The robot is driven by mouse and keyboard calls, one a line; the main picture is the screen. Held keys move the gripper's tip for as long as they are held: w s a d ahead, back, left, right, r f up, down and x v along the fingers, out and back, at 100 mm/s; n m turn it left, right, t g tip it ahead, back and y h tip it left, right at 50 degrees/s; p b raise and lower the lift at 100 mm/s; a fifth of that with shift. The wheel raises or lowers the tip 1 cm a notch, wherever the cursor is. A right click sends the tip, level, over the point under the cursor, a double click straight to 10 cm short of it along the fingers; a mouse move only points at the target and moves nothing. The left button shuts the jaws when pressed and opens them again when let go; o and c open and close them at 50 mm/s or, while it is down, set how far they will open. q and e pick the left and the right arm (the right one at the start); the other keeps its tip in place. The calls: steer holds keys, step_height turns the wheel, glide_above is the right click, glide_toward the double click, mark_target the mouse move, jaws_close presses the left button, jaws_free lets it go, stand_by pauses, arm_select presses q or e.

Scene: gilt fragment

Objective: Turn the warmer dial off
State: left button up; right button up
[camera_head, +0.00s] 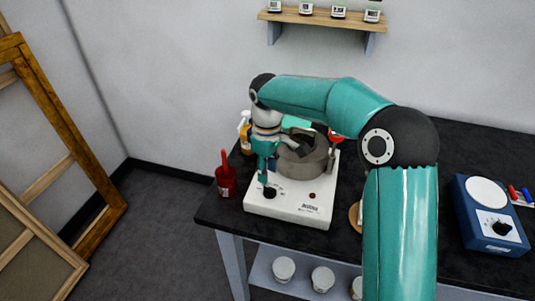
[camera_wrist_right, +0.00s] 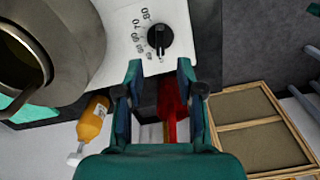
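The white warmer (camera_head: 288,205) stands on the black bench with a grey metal pot (camera_head: 303,163) on it. Its black dial (camera_head: 270,192) is on the front left of its panel. In the right wrist view the dial (camera_wrist_right: 157,37) sits beside a printed number scale, and a light mark shows at its lower edge. My right gripper (camera_head: 263,177) points down close above the dial. In the right wrist view its two fingers (camera_wrist_right: 159,72) are apart with nothing between their tips. I cannot tell whether they touch the dial. My left gripper is not in view.
A red container (camera_head: 226,182) stands left of the warmer at the bench edge. An amber bottle (camera_wrist_right: 92,120) is behind it. A blue device with a white plate (camera_head: 487,225) stands at the right. Wooden frames (camera_head: 52,110) lean at the left.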

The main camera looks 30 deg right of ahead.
mark_target(267, 187)
step_height(267, 187, up, 6)
steer(key=shift+f, duration=0.1)
stand_by(0.6)
